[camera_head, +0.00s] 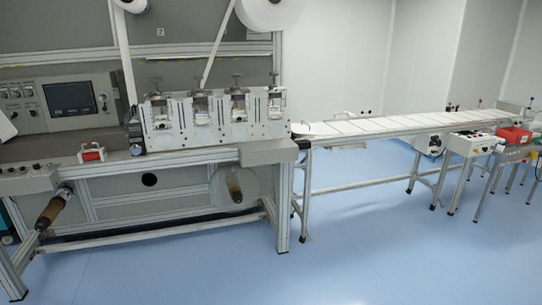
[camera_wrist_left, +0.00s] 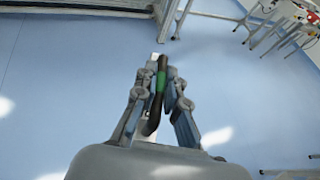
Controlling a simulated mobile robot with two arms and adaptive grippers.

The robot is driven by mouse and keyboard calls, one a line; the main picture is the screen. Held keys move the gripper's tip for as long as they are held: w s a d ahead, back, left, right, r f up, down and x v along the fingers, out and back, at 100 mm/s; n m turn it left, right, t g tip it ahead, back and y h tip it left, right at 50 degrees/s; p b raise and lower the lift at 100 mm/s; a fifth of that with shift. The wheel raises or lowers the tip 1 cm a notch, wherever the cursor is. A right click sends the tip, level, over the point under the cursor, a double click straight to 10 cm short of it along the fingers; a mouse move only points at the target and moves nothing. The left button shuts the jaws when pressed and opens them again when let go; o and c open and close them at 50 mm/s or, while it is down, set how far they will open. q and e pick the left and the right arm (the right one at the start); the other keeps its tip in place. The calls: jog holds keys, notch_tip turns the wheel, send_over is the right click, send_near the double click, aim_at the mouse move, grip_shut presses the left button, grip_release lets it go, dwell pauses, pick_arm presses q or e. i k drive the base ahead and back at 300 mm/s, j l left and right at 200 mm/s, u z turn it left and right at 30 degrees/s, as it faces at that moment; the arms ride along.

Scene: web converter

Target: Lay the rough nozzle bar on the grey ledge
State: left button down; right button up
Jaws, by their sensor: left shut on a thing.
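In the left wrist view my left gripper (camera_wrist_left: 159,76) is shut on a slim dark bar with a green band (camera_wrist_left: 160,82), which looks like the nozzle bar. The bar lies lengthwise between the fingers, above the blue floor. Its surface texture is too small to judge. The grey ledge (camera_head: 205,156) appears to be the one along the machine's front in the head view, below the row of white units. Neither gripper shows in the head view.
A red object (camera_head: 91,153) sits on the machine's front at the left, near the control panel (camera_head: 70,98). Two roller shafts stick out below. A white conveyor (camera_head: 380,124) runs right, past a red bin (camera_head: 513,136). The blue floor (camera_head: 350,240) in front is clear.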

aim_at(269, 146)
jog(key=i+j+u, duration=0.15)
jog(key=i+u, duration=0.2)
jog(key=i, duration=1.25)
